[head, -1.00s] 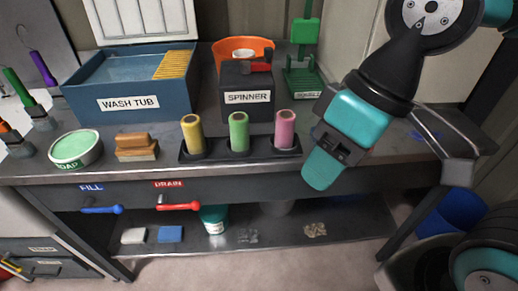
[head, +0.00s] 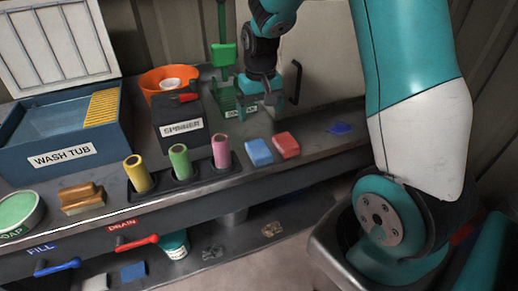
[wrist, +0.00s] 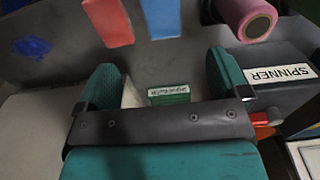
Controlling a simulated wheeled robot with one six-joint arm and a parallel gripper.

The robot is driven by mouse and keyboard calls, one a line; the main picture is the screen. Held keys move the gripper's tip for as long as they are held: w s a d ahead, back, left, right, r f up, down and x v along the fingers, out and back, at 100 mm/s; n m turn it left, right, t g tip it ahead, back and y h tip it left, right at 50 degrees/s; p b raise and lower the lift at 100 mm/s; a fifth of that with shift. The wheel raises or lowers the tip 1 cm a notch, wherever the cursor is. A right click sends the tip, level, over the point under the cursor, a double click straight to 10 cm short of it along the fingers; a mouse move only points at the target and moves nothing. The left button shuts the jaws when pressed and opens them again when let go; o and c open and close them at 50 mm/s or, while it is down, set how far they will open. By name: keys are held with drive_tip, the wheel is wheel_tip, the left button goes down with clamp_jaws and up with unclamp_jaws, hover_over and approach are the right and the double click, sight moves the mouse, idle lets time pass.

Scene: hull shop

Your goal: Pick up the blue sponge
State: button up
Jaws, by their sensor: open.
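The blue sponge (head: 259,152) lies flat on the bench top, right of the pink roll. It also shows at the top of the wrist view (wrist: 160,18). A red sponge (head: 286,145) lies close beside it on the right. My gripper (head: 259,108) is open and empty, above the bench and behind the blue sponge, apart from it. In the wrist view its two teal fingers (wrist: 165,78) are spread, with a green labelled rack (wrist: 169,94) seen between them. A second blue block (head: 133,271) lies on the lower shelf.
Yellow, green and pink rolls (head: 221,152) stand in a dark holder. The spinner (head: 180,124) and wash tub (head: 62,157) stand to the left. A blue smear (head: 341,128) marks the bench at right.

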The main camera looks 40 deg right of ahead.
drive_tip(key=p, duration=0.1)
approach(260, 149)
wheel_tip(260, 149, down, 5)
drive_tip(key=shift+f, duration=0.1)
drive_tip(key=shift+f+p, duration=1.15)
drive_tip(key=shift+f, duration=1.45)
drive_tip(key=shift+c, duration=0.4)
drive_tip(key=c, duration=0.9)
